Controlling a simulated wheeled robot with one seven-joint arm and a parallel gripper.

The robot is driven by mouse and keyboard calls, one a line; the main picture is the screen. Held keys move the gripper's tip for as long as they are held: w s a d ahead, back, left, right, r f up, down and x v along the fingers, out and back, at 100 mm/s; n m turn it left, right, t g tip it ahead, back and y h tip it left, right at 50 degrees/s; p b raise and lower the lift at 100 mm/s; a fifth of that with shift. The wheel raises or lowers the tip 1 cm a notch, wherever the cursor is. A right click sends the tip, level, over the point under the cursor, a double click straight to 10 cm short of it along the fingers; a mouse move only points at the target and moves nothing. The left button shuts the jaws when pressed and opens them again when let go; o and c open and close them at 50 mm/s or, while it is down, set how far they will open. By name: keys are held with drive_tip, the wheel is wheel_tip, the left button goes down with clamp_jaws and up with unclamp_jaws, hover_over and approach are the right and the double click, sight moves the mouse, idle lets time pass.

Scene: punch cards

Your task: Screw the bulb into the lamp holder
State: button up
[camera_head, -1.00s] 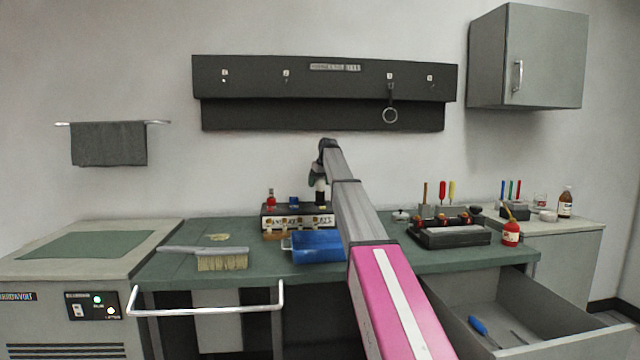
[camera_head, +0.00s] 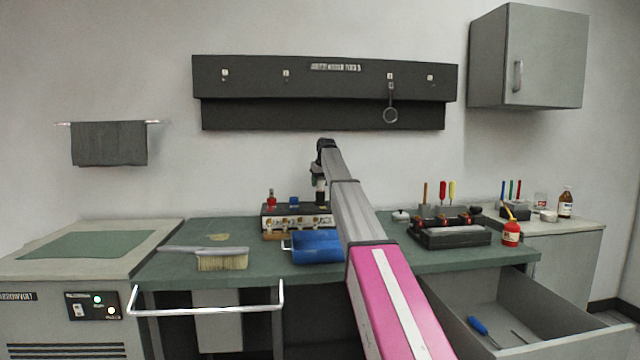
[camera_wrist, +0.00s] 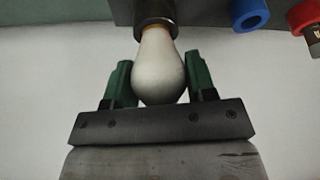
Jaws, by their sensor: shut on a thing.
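The white bulb (camera_wrist: 160,72) sits between the two green fingers of my gripper (camera_wrist: 159,62) in the wrist view. The gripper is shut on it. The bulb's narrow brass-coloured neck meets the mouth of the dark round lamp holder (camera_wrist: 156,14), in line with it. The thread is hidden, so I cannot tell how deep it sits. In the head view my gripper (camera_head: 319,172) points down over the right part of the dark box (camera_head: 268,211) at the back of the bench. The bulb is too small to make out there.
A blue cap (camera_wrist: 250,14) and a red cap (camera_wrist: 304,16) are right of the holder in the wrist view. A blue bin (camera_head: 318,248) stands before the box. A brush (camera_head: 220,262) lies left; a black rack (camera_head: 450,236) stands right. A drawer (camera_head: 500,310) is open.

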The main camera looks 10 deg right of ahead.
drive_tip(key=m+h, duration=0.1)
drive_tip(key=m, duration=0.2)
drive_tip(key=m+h, duration=0.1)
drive_tip(key=m, duration=0.2)
drive_tip(key=shift+h, duration=0.3)
drive_tip(key=m, duration=0.2)
drive_tip(key=m+g+h, duration=0.1)
drive_tip(key=m, duration=0.2)
drive_tip(key=shift+d+h, duration=0.15)
drive_tip(key=shift+h, duration=0.15)
drive_tip(key=shift+s+m+g+h, duration=0.1)
drive_tip(key=shift+m+g+h, duration=0.2)
drive_tip(key=shift+m, duration=0.6)
drive_tip(key=o, duration=0.9)
drive_tip(key=shift+o, duration=0.2)
